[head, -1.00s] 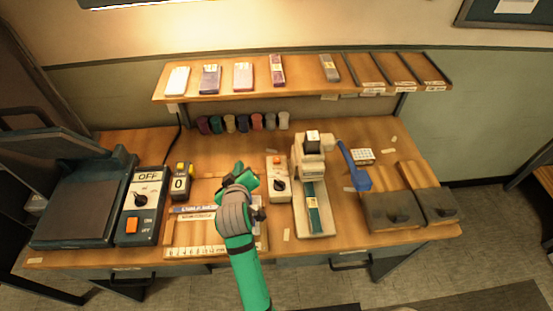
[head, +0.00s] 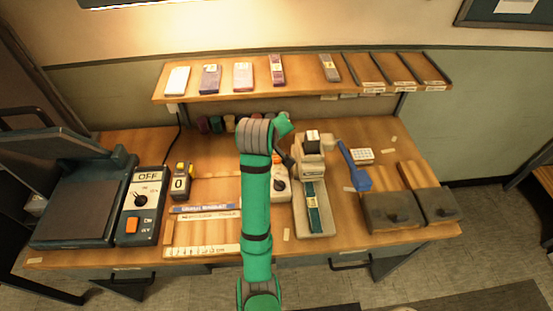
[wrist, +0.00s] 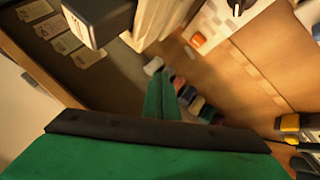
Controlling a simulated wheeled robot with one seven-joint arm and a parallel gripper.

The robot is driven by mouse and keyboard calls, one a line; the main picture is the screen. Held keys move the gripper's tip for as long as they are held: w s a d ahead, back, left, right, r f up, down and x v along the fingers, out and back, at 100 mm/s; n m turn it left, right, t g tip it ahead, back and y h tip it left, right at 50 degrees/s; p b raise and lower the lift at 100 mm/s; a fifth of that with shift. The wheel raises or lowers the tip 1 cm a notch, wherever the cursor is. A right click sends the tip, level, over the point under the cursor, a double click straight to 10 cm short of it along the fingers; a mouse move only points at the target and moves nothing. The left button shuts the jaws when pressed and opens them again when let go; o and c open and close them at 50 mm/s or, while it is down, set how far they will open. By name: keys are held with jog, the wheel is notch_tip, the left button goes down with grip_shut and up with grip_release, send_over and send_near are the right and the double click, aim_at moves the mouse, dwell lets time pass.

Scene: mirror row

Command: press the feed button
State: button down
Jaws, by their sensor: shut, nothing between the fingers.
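Several orange and yellow buttons are in view, and I cannot read which is labelled feed. A white control box (head: 281,190) with a dark knob stands left of the white machine (head: 314,205); my arm partly covers it in the head view. Its orange button (wrist: 198,40) shows in the wrist view. A grey box (head: 143,200) at left has an OFF display and an orange button (head: 132,224). A small counter (head: 181,184) reads 0 and has a yellow top. My gripper (head: 284,122) is shut and empty, beyond the white control box; its green fingers (wrist: 163,97) show in the wrist view.
A shelf (head: 225,92) with several packets runs along the back above the bench. Coloured spools (wrist: 185,88) sit below it, near my fingers. A blue-handled tool (head: 354,170) and dark bins (head: 390,213) are at right.

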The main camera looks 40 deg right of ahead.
aim_at(277, 160)
jog(key=shift+w+a+f, duration=0.1)
jog(key=shift+w+f, duration=0.05)
jog(key=shift+f, duration=4.25)
jog(key=shift+w+a, duration=0.1)
jog(key=shift+a, duration=0.05)
jog(key=shift+s+d, duration=0.2)
jog(key=shift+s, duration=0.05)
jog(key=shift+w+a, duration=0.15)
jog(key=shift+w, duration=0.05)
jog(key=shift+f, duration=0.1)
jog(key=shift+s+f, duration=0.3)
jog(key=shift+f, duration=0.1)
